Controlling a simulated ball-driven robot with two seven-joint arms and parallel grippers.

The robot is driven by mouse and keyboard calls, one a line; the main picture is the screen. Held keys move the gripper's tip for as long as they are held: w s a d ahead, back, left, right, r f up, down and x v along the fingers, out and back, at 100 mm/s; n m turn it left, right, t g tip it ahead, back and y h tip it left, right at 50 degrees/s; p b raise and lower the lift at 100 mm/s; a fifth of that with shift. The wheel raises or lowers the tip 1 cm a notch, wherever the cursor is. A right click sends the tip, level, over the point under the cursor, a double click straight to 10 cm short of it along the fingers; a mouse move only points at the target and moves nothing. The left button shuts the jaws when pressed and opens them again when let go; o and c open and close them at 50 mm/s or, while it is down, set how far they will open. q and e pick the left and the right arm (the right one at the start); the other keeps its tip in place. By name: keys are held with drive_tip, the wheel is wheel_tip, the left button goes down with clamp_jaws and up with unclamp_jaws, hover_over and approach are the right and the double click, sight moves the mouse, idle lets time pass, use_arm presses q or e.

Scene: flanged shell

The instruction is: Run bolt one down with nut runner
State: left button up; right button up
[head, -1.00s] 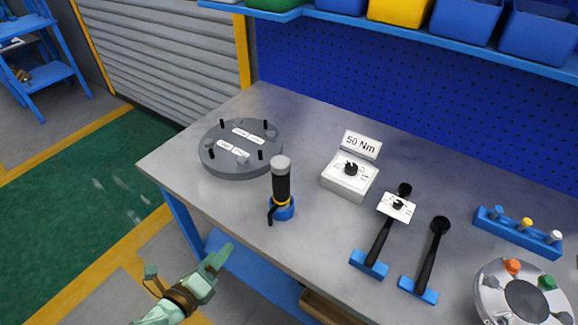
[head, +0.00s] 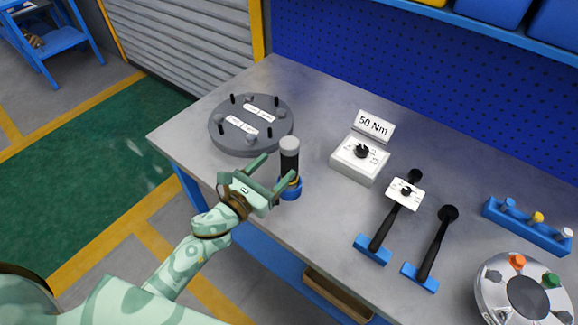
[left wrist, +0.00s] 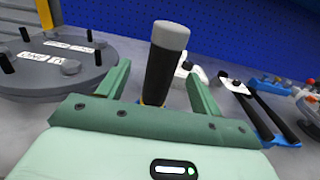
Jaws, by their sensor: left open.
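The nut runner (head: 289,158) stands upright in a blue holder (head: 291,190) on the bench. It has a black body and a grey top. My left gripper (head: 275,172) is open, with its fingers pointing at the nut runner's body. In the left wrist view the nut runner (left wrist: 163,70) rises between the two spread fingers (left wrist: 158,88); I cannot tell whether they touch it. The round grey flanged shell (head: 250,140) lies behind, with black studs, bolt heads and white labels on top; it also shows in the left wrist view (left wrist: 50,75). My right gripper is not in view.
A white box with a dial (head: 359,160) and a "50 Nm" sign (head: 373,127) stand right of the nut runner. Two black wrenches (head: 385,236) (head: 431,258) sit in blue holders. A blue rack (head: 525,228) and a round silver tray (head: 497,301) are farther right.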

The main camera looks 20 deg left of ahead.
sight(283, 161)
use_arm(q)
drive_tip(key=x, duration=0.6)
drive_tip(key=shift+s+d, duration=0.1)
drive_tip(key=shift+d, duration=0.15)
drive_tip(key=shift+r, duration=0.2)
clamp_jaws()
